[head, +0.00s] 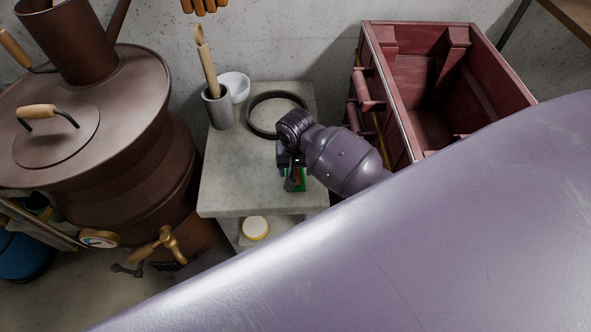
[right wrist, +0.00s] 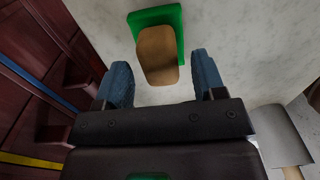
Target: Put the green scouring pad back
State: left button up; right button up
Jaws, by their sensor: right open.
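The green scouring pad (head: 301,185) shows at the front right of the grey stone table, partly hidden by my right gripper (head: 291,183). In the right wrist view it is a green slab (right wrist: 156,17) with a tan block on it, ahead of my right gripper (right wrist: 163,68). The two blue fingers are spread apart, and the near end of the tan block appears between them. I cannot tell whether they touch it. Nothing is gripped. My left gripper is not in view.
The stone table (head: 235,185) holds a dark ring (head: 252,122), a grey cup (head: 219,110) with a wooden-handled tool, and a white bowl (head: 237,84). A red crate (head: 455,60) stands at right, a copper still (head: 140,80) at left. A yellow-rimmed white lid (head: 256,228) sits below.

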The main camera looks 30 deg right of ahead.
notch_tip(320, 180, up, 11)
jog(key=n+t+y, duration=0.1)
jog(key=t, duration=0.2)
send_over(304, 188)
jog(key=w, duration=0.1)
jog(key=f, duration=0.7)
jog(key=shift+a, duration=0.2)
jog(key=s+f+t, duration=0.1)
jog(key=f, duration=0.1)
jog(key=s+d+f+n+t, duration=0.1)
jog(key=s+f, duration=0.1)
jog(key=shift+s+n, duration=0.3)
jog(key=s+d+n+t, duration=0.1)
jog(key=s+t, duration=0.2)
jog(key=s, duration=0.2)
jog(key=s+d+n+t+h, duration=0.1)
jog(key=s+d+n+t, duration=0.1)
jog(key=s, duration=0.3)
jog(key=shift+s+d+f+n+t, duration=0.15)
jog(key=shift+s+f+n+t, duration=0.2)
jog(key=shift+t, duration=0.35)
jog(key=shift+f, duration=0.1)
